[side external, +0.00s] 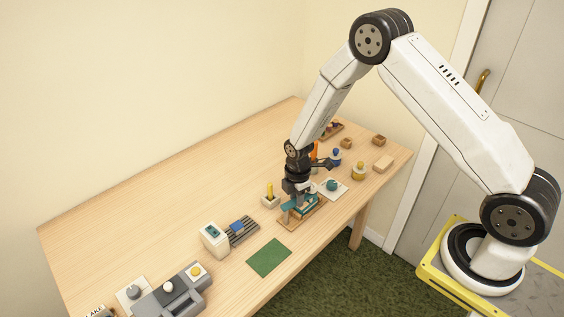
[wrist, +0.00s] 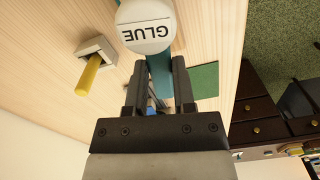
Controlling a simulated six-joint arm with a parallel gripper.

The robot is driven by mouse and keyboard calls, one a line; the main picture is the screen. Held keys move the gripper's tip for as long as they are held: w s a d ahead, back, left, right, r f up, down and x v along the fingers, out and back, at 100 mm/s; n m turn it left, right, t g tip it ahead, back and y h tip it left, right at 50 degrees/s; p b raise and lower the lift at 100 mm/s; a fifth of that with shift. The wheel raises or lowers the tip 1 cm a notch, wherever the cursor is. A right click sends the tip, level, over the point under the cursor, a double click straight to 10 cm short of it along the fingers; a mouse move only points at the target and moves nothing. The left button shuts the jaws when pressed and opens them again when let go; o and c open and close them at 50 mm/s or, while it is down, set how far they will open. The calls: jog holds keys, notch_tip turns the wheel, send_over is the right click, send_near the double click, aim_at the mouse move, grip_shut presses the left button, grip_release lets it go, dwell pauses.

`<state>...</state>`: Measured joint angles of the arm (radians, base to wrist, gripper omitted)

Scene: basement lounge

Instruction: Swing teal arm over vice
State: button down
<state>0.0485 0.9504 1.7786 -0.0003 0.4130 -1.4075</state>
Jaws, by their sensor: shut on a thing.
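The teal arm (side external: 288,206) sits low over a small wooden base board (side external: 287,224) near the table's front edge. My gripper (side external: 298,200) points down over it. In the wrist view, my gripper (wrist: 157,85) has its fingers on either side of the teal arm (wrist: 160,74) and is shut on it. A round white top marked GLUE (wrist: 146,28) shows just beyond the fingers and covers part of the arm. I cannot pick out the vice with certainty; my gripper hides part of the board.
A yellow stick in a pale holder (side external: 269,196) stands close behind my gripper. A green mat (side external: 269,258), a dark ridged rack (side external: 243,232) and a white box (side external: 214,239) lie to the left. A teal knob on a white plate (side external: 332,186) is close right. The back left table is clear.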

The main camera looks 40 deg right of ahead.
jog(key=shift+w+n, duration=0.4)
jog(key=shift+n, duration=0.8)
jog(key=shift+c, duration=2.2)
grip_release()
jog(key=shift+r, duration=0.1)
jog(key=shift+r, duration=3.85)
